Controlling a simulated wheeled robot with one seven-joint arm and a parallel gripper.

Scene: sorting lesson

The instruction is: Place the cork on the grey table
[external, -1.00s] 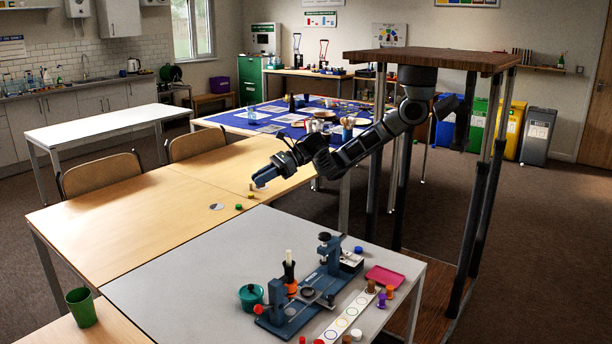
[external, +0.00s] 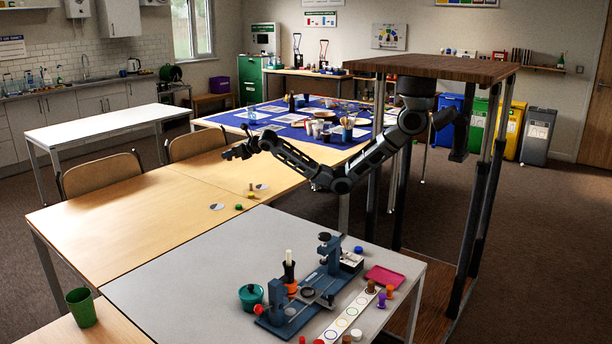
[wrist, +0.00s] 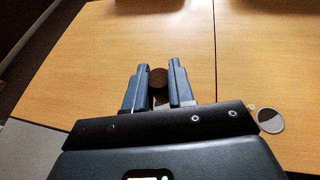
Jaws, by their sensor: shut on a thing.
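My gripper (external: 228,155) is raised above the wooden table, well back from the grey table. In the wrist view, its two blue-grey fingers (wrist: 158,82) are shut on a dark brown round thing (wrist: 159,78). It may be the cork, but its shape is partly hidden by the fingers. The grey table (external: 190,265) stands in front, joined to the wooden table (external: 130,205). A small upright tan piece (external: 251,187) stands on the wooden table and also looks cork-like.
A blue press stand (external: 318,283), a teal pot (external: 251,297), a pink tray (external: 385,276) and a strip with coloured rings (external: 345,318) occupy the grey table's right part. Its left part is clear.

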